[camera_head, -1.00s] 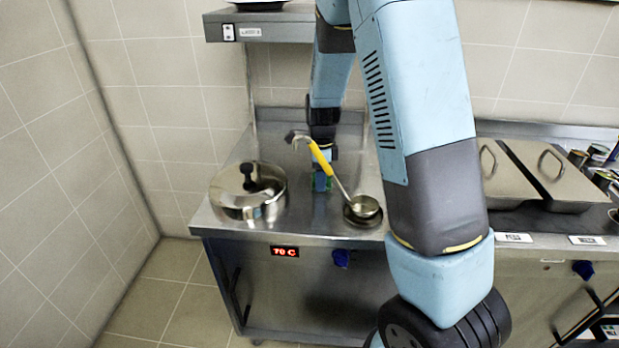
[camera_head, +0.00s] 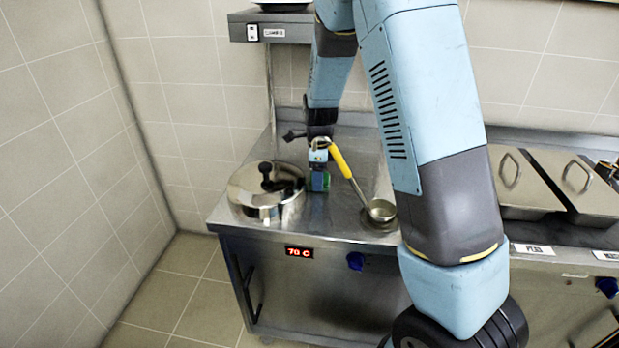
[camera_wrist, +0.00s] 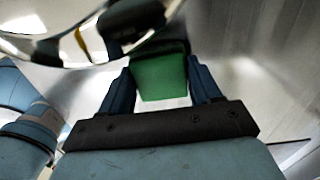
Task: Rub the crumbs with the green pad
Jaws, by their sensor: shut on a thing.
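The green pad (camera_wrist: 162,78) is between the two fingers of my gripper (camera_wrist: 160,85) in the wrist view, and the fingers are shut on it. In the head view my gripper (camera_head: 319,180) is low over the steel counter, just right of the lidded pot, with the green pad (camera_head: 326,181) partly showing. The pad is at or close to the counter surface; I cannot tell whether it touches. No crumbs can be made out in either current view.
The lidded steel pot (camera_head: 267,197) stands close left of my gripper; its shiny side (camera_wrist: 85,35) fills the upper left of the wrist view. A ladle with a yellow handle (camera_head: 340,163) rests to the right. Lidded pans (camera_head: 545,185) sit farther right.

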